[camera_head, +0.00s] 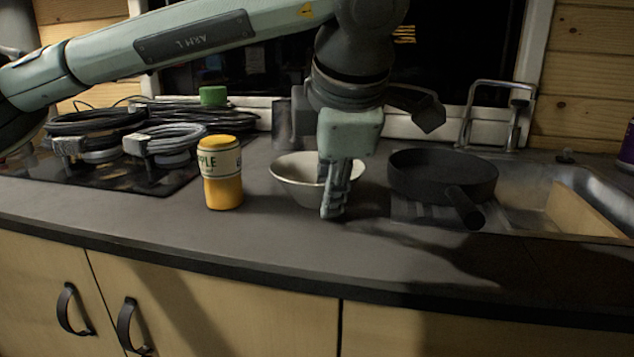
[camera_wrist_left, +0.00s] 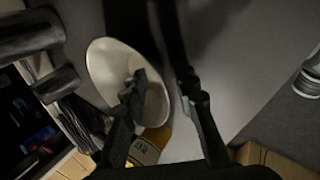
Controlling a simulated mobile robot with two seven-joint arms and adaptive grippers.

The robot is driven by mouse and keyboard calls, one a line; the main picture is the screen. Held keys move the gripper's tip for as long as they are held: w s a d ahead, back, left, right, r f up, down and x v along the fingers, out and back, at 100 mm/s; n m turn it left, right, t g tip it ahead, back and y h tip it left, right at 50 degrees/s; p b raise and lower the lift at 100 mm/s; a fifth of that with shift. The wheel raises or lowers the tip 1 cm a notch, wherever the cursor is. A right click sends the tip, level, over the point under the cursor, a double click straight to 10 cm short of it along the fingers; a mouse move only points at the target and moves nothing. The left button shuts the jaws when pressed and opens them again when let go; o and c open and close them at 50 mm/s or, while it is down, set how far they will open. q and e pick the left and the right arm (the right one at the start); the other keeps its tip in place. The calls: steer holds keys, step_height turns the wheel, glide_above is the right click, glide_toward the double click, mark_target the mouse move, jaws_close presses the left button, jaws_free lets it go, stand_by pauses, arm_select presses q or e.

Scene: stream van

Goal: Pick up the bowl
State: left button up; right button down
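A white bowl (camera_head: 295,172) stands upright on the dark counter, partly hidden behind my left gripper (camera_head: 334,205). The gripper points down at the bowl's front right side. In the left wrist view the bowl (camera_wrist_left: 106,62) lies under the left finger, and the other finger is over the counter outside it. The left gripper (camera_wrist_left: 163,84) is open, its fingers on either side of the bowl's near rim in that view. Nothing is between them but the rim. I cannot tell whether a finger touches the bowl. My right gripper is not in view.
A yellow-orange jar (camera_head: 222,180) stands left of the bowl. A black pan (camera_head: 440,172) is close on the right, its handle toward the front, beside the sink (camera_head: 535,195). Coiled cables (camera_head: 95,130) lie at the back left. The counter's front strip is clear.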

arm_select(q)
steer(key=shift+w+f, duration=0.1)
steer(key=shift+f, duration=0.05)
jaws_close()
stand_by(0.4)
